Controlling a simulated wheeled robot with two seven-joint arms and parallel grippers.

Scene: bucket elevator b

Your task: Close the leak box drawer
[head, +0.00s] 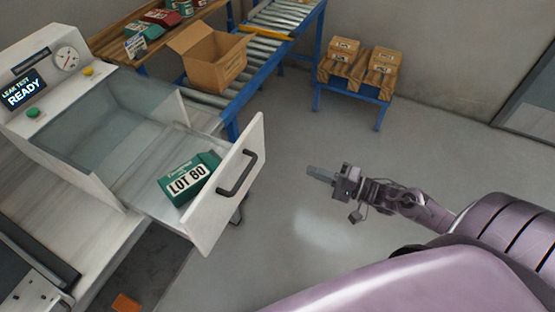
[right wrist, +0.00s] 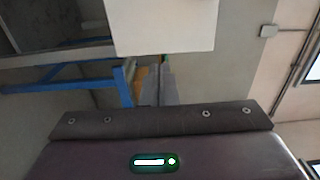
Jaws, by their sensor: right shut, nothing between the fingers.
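The leak box drawer (head: 227,190) is pulled out of the leak test machine (head: 50,95). It has a white front panel with a dark handle (head: 238,175). A green pack labelled LOT 80 (head: 188,178) lies inside the drawer. My right gripper (head: 316,173) is shut and empty, to the right of the drawer front and apart from it. In the right wrist view, the fingers (right wrist: 159,85) point toward a white panel (right wrist: 160,25), likely the drawer front, at the top. My left gripper is not in view.
A roller conveyor (head: 215,103) with an open cardboard box (head: 212,62) stands behind the drawer. The grey floor (head: 300,130) between is clear. The machine's screen (head: 22,90) reads LEAK TEST READY.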

